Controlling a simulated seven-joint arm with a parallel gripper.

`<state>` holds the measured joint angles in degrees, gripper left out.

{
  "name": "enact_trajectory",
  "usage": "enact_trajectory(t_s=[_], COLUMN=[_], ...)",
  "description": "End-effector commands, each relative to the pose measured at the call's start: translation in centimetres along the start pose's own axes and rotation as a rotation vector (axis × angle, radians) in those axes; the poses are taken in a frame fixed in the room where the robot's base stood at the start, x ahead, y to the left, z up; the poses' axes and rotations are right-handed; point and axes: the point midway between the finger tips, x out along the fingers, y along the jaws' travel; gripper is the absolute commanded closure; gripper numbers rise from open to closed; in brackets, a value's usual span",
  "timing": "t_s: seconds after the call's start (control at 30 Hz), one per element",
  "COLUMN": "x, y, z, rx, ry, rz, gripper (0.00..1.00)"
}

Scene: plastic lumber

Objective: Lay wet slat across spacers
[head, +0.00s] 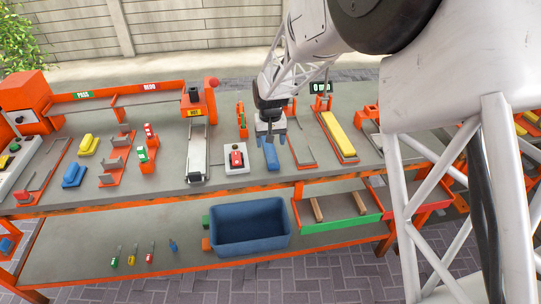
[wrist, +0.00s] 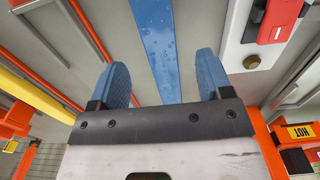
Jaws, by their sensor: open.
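The wet slat is a blue slat (head: 272,159) lying on the upper bench. In the wrist view the slat (wrist: 159,45) carries water drops and runs between my two blue fingers, with clear gaps to both. My gripper (head: 270,139) is open above the slat; it also shows in the wrist view (wrist: 162,82). The slat's far end is hidden by my gripper in the head view. Two brown wooden strips (head: 316,209) (head: 360,202), which look like the spacers, lie apart in a green-fronted tray (head: 343,226) on the lower shelf.
A white block with a red part (head: 236,158) stands just left of the slat. A yellow slat (head: 337,134) lies in an orange tray to the right. A blue bin (head: 249,229) stands left of the spacer tray. The HOT station (head: 195,112) is at the back left.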

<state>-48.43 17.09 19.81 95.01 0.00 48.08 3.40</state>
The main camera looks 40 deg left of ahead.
Motion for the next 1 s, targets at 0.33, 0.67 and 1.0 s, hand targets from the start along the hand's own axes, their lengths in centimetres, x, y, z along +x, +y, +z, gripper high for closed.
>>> enact_trajectory(t_s=[0.33, 0.67, 1.0], x=[0.2, 3.0, 5.3], y=[0.0, 0.1, 0.1], z=[0.0, 0.1, 0.1], rx=[0.000, 0.000, 0.000], ry=[-0.001, -0.002, -0.001], rz=[0.000, 0.000, 0.000], gripper=[0.28, 0.28, 0.28])
